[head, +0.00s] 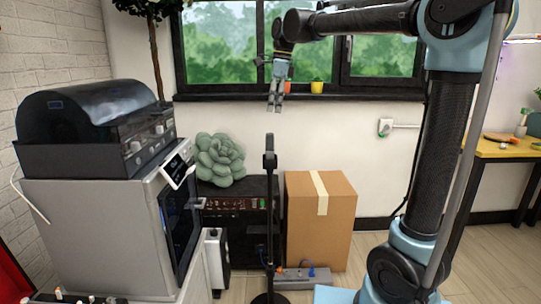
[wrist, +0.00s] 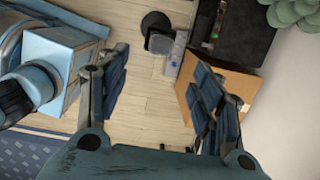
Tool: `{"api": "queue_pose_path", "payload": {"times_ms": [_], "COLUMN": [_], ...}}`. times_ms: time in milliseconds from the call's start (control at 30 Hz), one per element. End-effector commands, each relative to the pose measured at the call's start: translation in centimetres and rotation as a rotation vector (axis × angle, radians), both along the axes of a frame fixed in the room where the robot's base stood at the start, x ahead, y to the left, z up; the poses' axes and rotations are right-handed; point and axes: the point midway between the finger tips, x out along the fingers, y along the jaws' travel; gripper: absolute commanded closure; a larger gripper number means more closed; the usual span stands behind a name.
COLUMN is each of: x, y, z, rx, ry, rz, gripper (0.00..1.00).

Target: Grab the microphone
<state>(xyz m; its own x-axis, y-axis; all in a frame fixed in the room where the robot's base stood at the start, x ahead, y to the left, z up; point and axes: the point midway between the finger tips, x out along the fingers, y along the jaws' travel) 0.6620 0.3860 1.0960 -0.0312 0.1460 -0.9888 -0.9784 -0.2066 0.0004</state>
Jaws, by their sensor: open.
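The microphone (head: 270,158) is black and sits on top of a thin upright black stand in the middle of the head view. My gripper (head: 275,106) hangs fingers down, above the microphone's top in that picture, with a gap between them. A dark head-like shape, apparently the microphone (wrist: 160,43), shows beyond the fingertips near the round stand base (wrist: 156,22). The exact depth between gripper and microphone cannot be told.
A cardboard box (head: 335,215) stands right of the stand, and a low black cabinet (head: 230,225) with a green plant-like object (head: 220,160) stands behind. A power strip (head: 302,277) lies on the floor. A large grey machine (head: 95,230) fills the left.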

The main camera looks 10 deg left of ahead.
Motion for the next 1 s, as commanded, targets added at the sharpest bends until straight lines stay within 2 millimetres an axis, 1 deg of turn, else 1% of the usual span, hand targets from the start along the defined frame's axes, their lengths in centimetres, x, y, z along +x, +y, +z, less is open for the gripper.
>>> {"api": "queue_pose_path", "payload": {"times_ms": [167,600,700,933,1000], "x": [-0.1,-0.3,-0.3,-0.3,-0.3], "y": [0.5,1.5,1.7,1.9,1.9], "z": [-2.3,-9.8,-11.0,-12.3,-13.0], "rx": [0.000,0.001,0.001,0.000,0.000], "ry": [0.002,0.000,0.000,0.000,0.000], "rz": [-0.005,-0.002,-0.002,-0.003,-0.003], "gripper": [0.40,0.40,0.40,0.40,0.40]}}
